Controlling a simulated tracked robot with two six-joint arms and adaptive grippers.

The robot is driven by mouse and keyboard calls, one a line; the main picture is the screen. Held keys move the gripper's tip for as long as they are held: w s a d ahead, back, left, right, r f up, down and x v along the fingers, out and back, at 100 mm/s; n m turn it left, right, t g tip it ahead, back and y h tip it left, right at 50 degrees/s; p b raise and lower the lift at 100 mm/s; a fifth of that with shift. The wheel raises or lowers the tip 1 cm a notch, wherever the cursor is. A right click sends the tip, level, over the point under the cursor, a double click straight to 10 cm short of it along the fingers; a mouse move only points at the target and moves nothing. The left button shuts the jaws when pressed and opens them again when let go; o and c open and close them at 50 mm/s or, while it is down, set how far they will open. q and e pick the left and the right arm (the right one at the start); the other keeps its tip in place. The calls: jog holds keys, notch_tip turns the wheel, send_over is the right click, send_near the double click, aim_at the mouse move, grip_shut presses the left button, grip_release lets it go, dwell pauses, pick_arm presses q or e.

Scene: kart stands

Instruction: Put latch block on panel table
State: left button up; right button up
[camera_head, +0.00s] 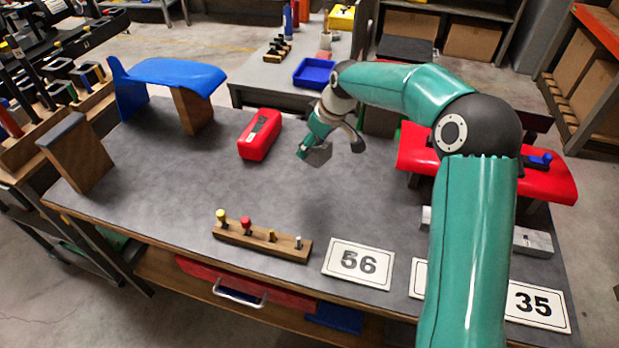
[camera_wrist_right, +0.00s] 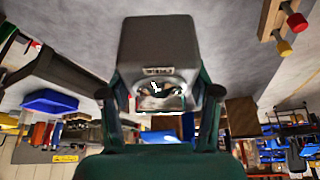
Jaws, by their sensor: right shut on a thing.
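A small grey block (camera_head: 319,155), which looks like the latch block, is held by my right gripper (camera_head: 324,148). In the right wrist view the grey block (camera_wrist_right: 156,45) fills the space between the two fingers (camera_wrist_right: 160,95), with a small dark recess and marking on its near face. The panel table (camera_head: 270,200) is a wide grey-topped table below it. The block appears to hang above the tabletop, with a soft shadow beneath. My left gripper is in neither view.
A red case (camera_head: 260,134) lies left of the gripper. A wooden rack with knobs (camera_head: 262,238) and number plates (camera_head: 358,264) line the front edge. A blue panel (camera_head: 176,75) on wooden supports stands back left; a red panel (camera_head: 545,183) is at right. The table middle is clear.

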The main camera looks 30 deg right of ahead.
aim_at(325, 159)
jog(key=f, duration=0.6)
jog(key=f+p, duration=0.1)
jog(key=f, duration=0.2)
jog(key=shift+w+a+f, duration=0.3)
jog(key=shift+f, duration=0.1)
jog(key=shift+f+p, duration=0.4)
jog(key=shift+f, duration=1.8)
jog(key=o, duration=1.3)
jog(key=shift+r, duration=0.1)
jog(key=shift+s+r, duration=0.1)
jog(key=shift+r, duration=0.1)
jog(key=b+v, duration=0.2)
jog(key=v, duration=0.9)
jog(key=shift+r, duration=0.25)
